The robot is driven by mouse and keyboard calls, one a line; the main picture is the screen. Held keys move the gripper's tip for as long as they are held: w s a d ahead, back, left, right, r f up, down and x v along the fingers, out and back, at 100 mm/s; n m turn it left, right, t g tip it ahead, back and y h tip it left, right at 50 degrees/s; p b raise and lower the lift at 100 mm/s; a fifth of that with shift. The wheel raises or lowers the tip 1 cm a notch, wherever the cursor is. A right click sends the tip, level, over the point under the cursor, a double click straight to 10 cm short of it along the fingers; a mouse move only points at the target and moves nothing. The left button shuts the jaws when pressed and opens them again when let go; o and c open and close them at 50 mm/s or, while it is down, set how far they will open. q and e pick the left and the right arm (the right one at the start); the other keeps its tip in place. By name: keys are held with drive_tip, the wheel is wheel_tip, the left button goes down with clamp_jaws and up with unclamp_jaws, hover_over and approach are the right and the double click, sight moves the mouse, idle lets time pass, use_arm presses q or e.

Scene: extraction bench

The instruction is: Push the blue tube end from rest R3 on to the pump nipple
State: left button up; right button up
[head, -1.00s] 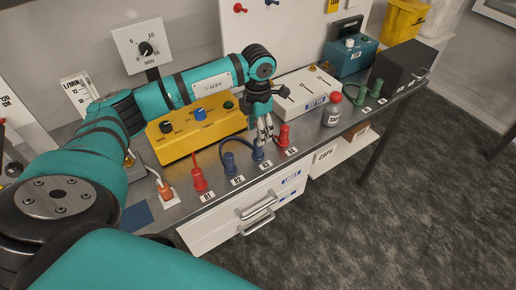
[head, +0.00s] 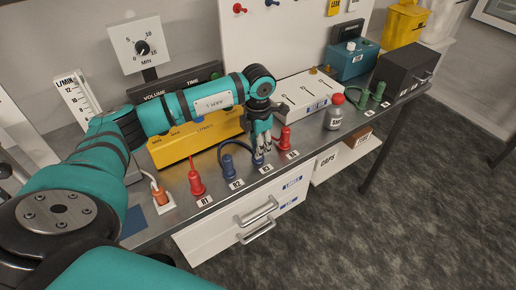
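My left gripper (head: 263,143) points down over rest R3, its fingers around or right beside the blue tube end (head: 257,157) there. The fingers and the wrist hide much of this end, and I cannot tell whether they grip it. Another blue tube end (head: 229,163) stands at R2, with a dark blue tube curving up from it toward R3. The R3 label (head: 266,168) lies on the bench edge in front of the fingers. I cannot make out the pump nipple for certain. My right gripper is not in view.
Red tube ends stand at R1 (head: 196,182) and R4 (head: 284,139), either side of the blue ones. A yellow box (head: 180,148) is behind them. A white box (head: 308,96), a small bottle (head: 334,113) and green tube ends (head: 378,91) are to the right. A drawer front (head: 220,230) is below.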

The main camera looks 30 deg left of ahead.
use_arm(q)
clamp_jaws()
drive_tip(key=shift+r, duration=0.25)
drive_tip(key=shift+r+p, duration=1.65)
drive_tip(key=shift+r, duration=0.75)
drive_tip(key=shift+r, duration=0.15)
